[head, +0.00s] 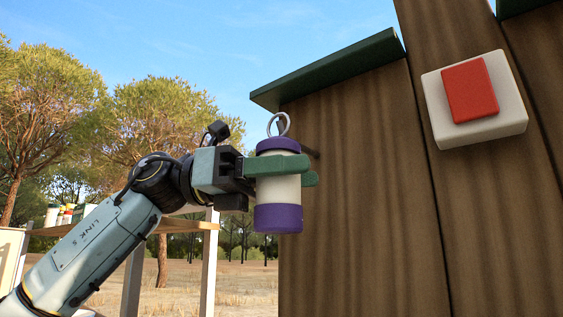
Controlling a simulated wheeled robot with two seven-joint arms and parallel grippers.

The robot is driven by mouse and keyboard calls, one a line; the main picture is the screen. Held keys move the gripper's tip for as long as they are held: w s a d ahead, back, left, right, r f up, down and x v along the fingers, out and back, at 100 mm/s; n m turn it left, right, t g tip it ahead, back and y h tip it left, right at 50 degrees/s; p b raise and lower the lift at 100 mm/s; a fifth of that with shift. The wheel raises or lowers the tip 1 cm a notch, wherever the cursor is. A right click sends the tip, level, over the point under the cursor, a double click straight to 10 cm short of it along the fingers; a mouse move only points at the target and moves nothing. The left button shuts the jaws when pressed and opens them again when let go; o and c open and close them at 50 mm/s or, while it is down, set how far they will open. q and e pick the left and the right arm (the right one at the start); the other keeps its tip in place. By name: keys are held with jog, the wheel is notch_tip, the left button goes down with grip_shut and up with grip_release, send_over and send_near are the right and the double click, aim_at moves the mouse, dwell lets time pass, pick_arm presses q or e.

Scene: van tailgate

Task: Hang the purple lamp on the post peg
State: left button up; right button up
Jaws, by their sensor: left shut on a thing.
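The purple lamp (278,218) has a white middle, purple ends and a metal ring (278,124) on top. My left gripper (283,171) is shut on it around the white middle and holds it upright in the air. The lamp is in front of the left edge of a wooden post (350,220). A short dark peg (311,151) sticks out from the post just right of the lamp's top, partly hidden behind the lamp. The ring is up and left of the visible peg end, and I cannot tell their depth apart. My right gripper is not in view.
A green ledge (330,68) tops the post above the lamp. A white plate with a red button (470,90) is on the boards at upper right. A wooden table (175,226) with several small containers stands behind my left arm. Open air lies left of the post.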

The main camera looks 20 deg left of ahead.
pick_arm(q)
jog(key=shift+w+d+p, duration=0.25)
jog(key=shift+w+p, duration=0.05)
jog(key=shift+w, duration=0.45)
jog(key=shift+w+d+f, duration=0.2)
jog(key=shift+w+f, duration=0.45)
jog(key=shift+f, duration=0.1)
jog(key=shift+f, duration=0.1)
jog(key=o, duration=1.2)
jog(key=shift+w, duration=0.1)
